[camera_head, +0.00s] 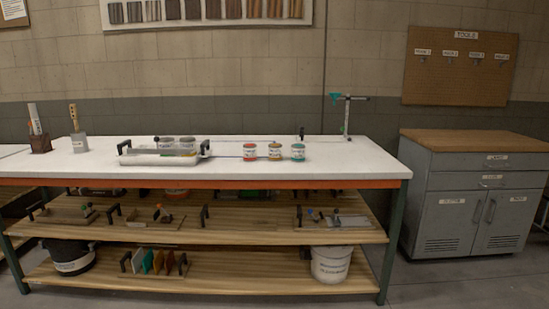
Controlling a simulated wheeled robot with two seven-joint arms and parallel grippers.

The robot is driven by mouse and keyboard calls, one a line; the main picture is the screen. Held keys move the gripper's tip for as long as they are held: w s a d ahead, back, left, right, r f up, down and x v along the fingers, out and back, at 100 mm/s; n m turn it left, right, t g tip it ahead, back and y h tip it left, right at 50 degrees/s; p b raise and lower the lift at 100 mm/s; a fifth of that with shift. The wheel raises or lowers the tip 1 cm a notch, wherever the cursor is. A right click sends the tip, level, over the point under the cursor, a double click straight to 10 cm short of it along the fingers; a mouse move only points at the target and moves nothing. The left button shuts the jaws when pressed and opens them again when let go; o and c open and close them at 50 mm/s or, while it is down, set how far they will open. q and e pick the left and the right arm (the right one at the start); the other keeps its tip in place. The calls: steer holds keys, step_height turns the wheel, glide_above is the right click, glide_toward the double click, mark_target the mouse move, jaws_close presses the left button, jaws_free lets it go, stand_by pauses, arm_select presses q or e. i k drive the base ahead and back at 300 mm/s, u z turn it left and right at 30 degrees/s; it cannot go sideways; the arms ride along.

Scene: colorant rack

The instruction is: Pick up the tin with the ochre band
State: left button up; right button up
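Three small tins stand upright in a row on the white worktop (350,160), right of its middle. The tin with the ochre band (274,151) is in the middle of the row. A tin with a red band (250,152) stands to its left and a tin with a green band (298,152) to its right. Narrow gaps seem to separate the tins. Neither of my grippers shows in the head view.
A tray (150,160) with black handles and grey tins stands left of the row. A clamp stand (347,115) is at the back right. The worktop's right end is clear. Lower shelves (230,235) hold tools and buckets; a grey cabinet (470,200) stands right.

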mark_target(274, 149)
steer(key=u, duration=0.8)
steer(key=i, duration=1)
steer(key=u, duration=0.75)
steer(key=i, duration=1.7)
steer(key=z, duration=1.35)
steer(key=i, duration=0.95)
steer(key=z, duration=0.85)
